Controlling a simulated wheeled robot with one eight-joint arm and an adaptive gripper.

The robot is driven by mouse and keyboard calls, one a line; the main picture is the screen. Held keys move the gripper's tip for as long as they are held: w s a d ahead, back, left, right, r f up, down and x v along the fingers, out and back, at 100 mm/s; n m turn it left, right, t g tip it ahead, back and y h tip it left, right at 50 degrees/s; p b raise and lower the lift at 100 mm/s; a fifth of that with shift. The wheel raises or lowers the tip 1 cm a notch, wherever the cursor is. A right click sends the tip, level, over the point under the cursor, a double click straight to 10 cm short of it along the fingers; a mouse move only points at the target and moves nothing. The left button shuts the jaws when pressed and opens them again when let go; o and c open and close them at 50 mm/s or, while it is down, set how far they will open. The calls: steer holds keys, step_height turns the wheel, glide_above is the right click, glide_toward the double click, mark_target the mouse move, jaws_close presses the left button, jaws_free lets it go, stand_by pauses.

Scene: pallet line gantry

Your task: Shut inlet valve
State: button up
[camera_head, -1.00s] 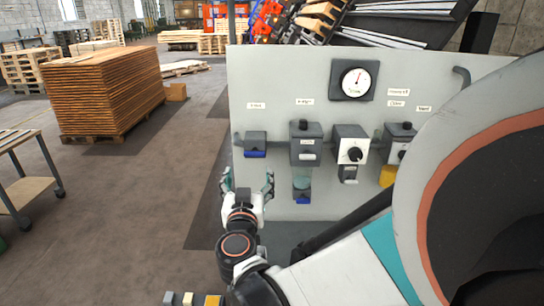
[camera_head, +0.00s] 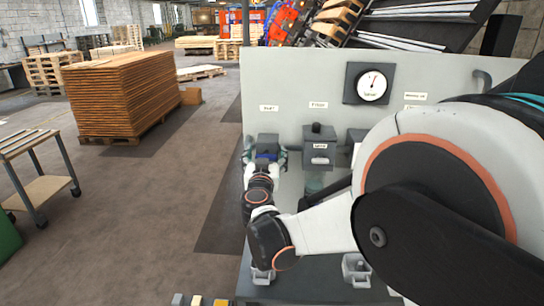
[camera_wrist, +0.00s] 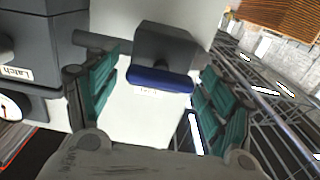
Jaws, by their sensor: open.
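The pads look apart from the bar, with a gap on both sides.
Another grey box with a black knob (camera_head: 318,150) stands right of the valve, and a round gauge (camera_head: 372,86) above. My arm hides the panel's right part. Stacked boards (camera_head: 118,92) stand far left.

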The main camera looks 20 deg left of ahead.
steer(key=shift+w, duration=0.15)
steer(key=c, duration=1.1)
steer(key=n+b, duration=0.1)
steer(key=n, duration=0.3)
steer(key=shift+a+n, duration=0.15)
steer(key=shift+n, duration=0.25)
steer(key=n, duration=0.4)
steer(key=shift+f+n+b, duration=0.1)
steer(key=shift+n+b, duration=0.2)
steer(key=shift+b, duration=0.05)
steer(key=n, duration=0.4)
steer(key=shift+a+n, duration=0.1)
steer(key=shift+n, duration=0.2)
steer(key=shift+f+n+b, duration=0.15)
steer(key=shift+n+b, duration=0.3)
steer(key=shift+n, duration=1.45)
